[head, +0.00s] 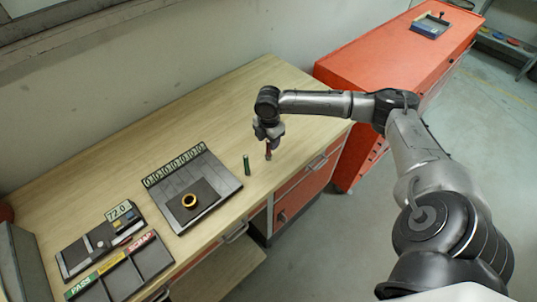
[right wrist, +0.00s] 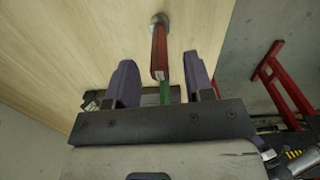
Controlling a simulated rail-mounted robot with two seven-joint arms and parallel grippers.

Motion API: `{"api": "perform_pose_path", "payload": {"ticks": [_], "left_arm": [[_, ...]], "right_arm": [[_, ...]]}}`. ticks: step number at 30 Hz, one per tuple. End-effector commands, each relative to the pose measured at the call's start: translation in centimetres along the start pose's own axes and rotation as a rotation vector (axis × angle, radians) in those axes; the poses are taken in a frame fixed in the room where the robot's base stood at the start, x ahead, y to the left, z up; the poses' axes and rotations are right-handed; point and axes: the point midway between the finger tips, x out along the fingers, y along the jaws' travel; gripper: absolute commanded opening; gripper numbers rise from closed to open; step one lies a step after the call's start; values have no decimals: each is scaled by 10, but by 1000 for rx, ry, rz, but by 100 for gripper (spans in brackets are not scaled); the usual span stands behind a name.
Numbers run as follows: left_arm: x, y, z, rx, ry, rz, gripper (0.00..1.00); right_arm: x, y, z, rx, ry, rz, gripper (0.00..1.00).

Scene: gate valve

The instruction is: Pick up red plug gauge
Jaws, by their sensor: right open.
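The red plug gauge (head: 268,154) stands upright on the wooden bench near its front edge, directly below my right gripper (head: 268,136) in the head view. In the right wrist view the red plug gauge (right wrist: 159,52) shows between the two purple fingers of my right gripper (right wrist: 160,66), with a gap on each side. My right gripper is open and not closed on it. The upper part of the gauge is partly hidden by the gripper in the head view. My left gripper is not in view.
A green plug gauge (head: 246,165) stands to the left, close by; it also shows in the right wrist view (right wrist: 165,93). A dark tray (head: 225,184) holds a gold ring (head: 189,201). A sorting tray (head: 122,280) lies further left. A red cabinet (head: 390,75) stands right.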

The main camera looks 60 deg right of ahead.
Motion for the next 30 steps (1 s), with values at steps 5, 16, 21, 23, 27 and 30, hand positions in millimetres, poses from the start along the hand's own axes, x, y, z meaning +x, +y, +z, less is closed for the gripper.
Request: {"api": "perform_pose_path", "payload": {"ticks": [5,16,21,23,27,30], "left_arm": [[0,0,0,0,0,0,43],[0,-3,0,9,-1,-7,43],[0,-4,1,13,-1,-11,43],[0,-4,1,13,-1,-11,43],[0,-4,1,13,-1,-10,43],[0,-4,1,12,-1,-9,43]], "right_arm": [[17,0,0,0,1,-1,48],[20,0,0,0,0,0,42],[19,0,0,0,0,0,26],[19,0,0,0,0,0,20],[19,0,0,0,0,0,7],[19,0,0,0,0,0,0]]}}
